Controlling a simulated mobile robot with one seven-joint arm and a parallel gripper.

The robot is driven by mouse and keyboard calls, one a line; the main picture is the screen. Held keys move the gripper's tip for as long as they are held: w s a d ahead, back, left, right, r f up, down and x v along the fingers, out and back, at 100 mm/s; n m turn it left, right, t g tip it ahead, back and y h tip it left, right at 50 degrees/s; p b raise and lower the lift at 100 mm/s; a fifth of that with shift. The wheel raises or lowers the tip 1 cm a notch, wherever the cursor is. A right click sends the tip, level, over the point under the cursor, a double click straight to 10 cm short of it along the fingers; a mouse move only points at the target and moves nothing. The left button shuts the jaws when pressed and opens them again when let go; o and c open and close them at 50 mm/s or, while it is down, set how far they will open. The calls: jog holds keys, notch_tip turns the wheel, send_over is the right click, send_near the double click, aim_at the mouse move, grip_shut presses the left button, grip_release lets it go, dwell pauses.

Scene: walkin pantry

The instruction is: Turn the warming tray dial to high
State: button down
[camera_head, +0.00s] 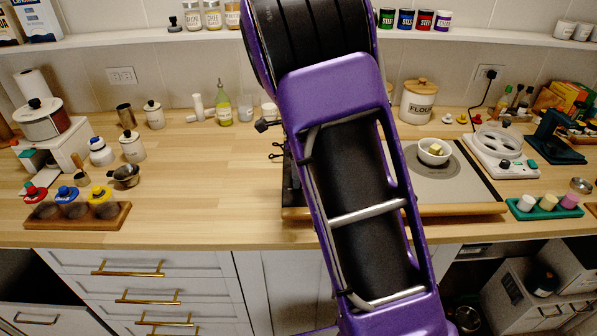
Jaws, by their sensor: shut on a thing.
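A flat grey panel with a round darker zone and a wooden front edge, which looks like the warming tray (466,193), lies on the counter right of centre. A white bowl (434,152) with pale yellow pieces stands on it. My purple arm crosses the picture's middle and hides the tray's left and middle part. No dial can be made out on the visible part of the tray. My gripper is hidden behind my arm, so its hold cannot be seen. Small dark parts stick out left of the arm above the counter; I cannot tell what they belong to.
A white appliance with round openings (497,145) stands right of the tray, beside a green holder (545,207) of coloured pieces. A flour canister (419,101) stands behind. A wooden rack (77,216) with jars is at left.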

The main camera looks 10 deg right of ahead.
jog(key=m, duration=0.5)
jog(key=shift+m, duration=0.4)
dwell(0.3)
jog(key=shift+c, duration=1.9)
grip_release()
jog(key=shift+s+a, duration=0.1)
notch_tip(320, 180, up, 17)
jog(key=shift+s+a+r, duration=0.2)
jog(key=shift+s+a, duration=0.1)
jog(key=shift+a, duration=0.1)
